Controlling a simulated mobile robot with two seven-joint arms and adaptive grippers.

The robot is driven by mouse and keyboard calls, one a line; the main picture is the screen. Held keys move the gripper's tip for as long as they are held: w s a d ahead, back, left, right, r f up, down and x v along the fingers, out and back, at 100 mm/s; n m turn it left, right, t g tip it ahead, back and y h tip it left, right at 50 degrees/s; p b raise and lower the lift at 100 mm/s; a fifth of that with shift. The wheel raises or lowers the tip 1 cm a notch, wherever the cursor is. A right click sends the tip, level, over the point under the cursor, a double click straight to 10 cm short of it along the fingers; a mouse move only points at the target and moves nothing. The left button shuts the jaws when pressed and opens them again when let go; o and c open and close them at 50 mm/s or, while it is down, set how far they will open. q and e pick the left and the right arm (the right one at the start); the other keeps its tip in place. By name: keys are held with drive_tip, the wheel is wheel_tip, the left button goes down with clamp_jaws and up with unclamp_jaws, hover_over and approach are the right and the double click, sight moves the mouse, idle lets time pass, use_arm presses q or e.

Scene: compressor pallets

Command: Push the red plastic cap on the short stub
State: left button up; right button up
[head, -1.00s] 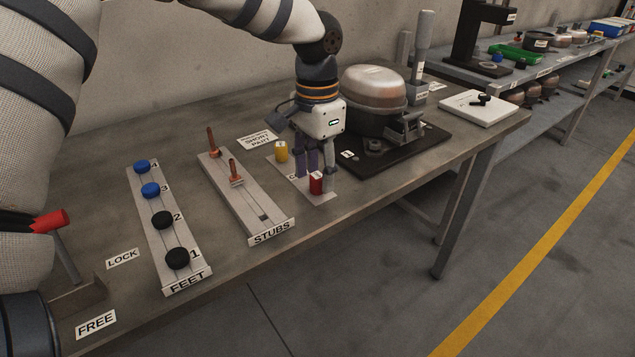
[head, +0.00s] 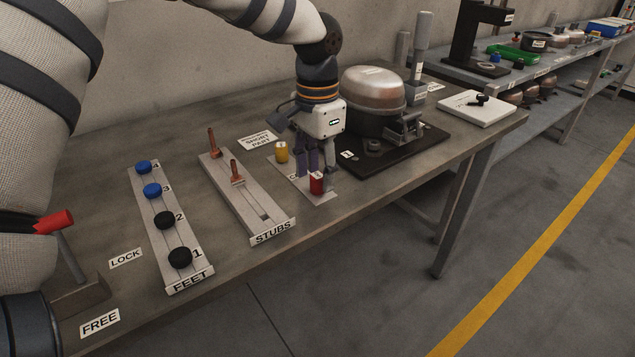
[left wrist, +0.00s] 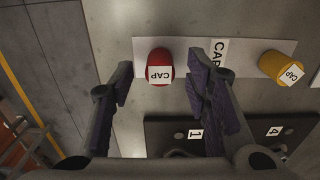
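The red cap (head: 316,184) stands on a light plate near the bench's front edge. It also shows in the left wrist view (left wrist: 160,62), labelled CAP. My left gripper (head: 318,168) points down just behind the red cap. In the left wrist view its fingers (left wrist: 160,80) are spread with nothing held; the cap shows in the gap, towards the fingertips. Whether a finger touches it I cannot tell. Two copper stubs, one farther back (head: 212,143) and one nearer (head: 237,172), stand in the rack labelled STUBS (head: 270,232). My right gripper is out of view.
A yellow cap (head: 281,153) stands behind the red one. To the right is a dark base plate (head: 390,160) carrying a compressor (head: 373,95). A FEET rack (head: 188,283) with black and blue feet is left of the stubs. Bare bench lies between the racks.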

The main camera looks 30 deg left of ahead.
sight(318, 175)
use_arm(q)
clamp_jaws()
drive_tip(key=shift+r, duration=2.95)
